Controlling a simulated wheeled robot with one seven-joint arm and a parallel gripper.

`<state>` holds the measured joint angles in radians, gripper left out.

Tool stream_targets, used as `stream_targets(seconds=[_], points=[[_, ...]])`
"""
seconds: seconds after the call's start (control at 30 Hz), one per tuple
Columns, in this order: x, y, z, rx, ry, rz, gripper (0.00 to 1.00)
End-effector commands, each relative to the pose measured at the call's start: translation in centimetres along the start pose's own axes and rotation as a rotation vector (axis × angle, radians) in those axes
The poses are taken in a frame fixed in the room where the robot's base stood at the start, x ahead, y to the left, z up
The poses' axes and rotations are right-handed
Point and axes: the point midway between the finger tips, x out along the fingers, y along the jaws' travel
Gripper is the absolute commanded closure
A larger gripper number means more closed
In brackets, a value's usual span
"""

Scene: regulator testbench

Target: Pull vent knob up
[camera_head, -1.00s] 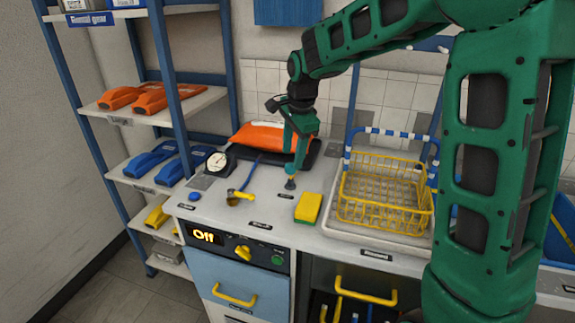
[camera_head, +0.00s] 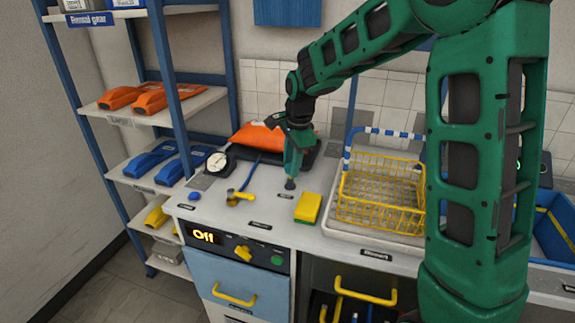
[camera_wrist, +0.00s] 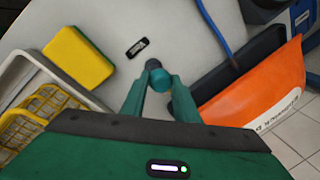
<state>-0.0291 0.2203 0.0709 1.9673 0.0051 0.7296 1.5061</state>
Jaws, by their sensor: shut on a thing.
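The vent knob (camera_wrist: 155,68) is a small teal and dark grey round piece on the countertop, beside a small black label (camera_wrist: 138,47). In the head view the dark lower part of the knob (camera_head: 290,184) shows just under my fingertips. My gripper (camera_wrist: 158,86) points down over it, with its green fingers closed on the knob from both sides. It also shows in the head view (camera_head: 291,170). The fingers hide part of the knob, and I cannot tell how high it stands.
A yellow-green sponge (camera_head: 308,208) and a yellow wire basket (camera_head: 380,195) stand to the right. An orange bag (camera_head: 256,138) lies in a dark tray behind. A gauge (camera_head: 217,162) and a yellow valve handle (camera_head: 240,196) are to the left. The panel (camera_head: 205,236) reads "Off".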

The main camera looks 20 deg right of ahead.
Motion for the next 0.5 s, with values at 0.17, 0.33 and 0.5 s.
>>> stream_targets(seconds=[0.17, 0.33, 0.5], points=[[-1.8, -0.8, 0.0, 0.000, 0.001, -0.012, 1.00], [-3.4, -1.1, 0.0, -0.001, 0.000, -0.012, 1.00], [-3.4, -1.2, 0.0, -0.001, 0.000, -0.015, 1.00]])
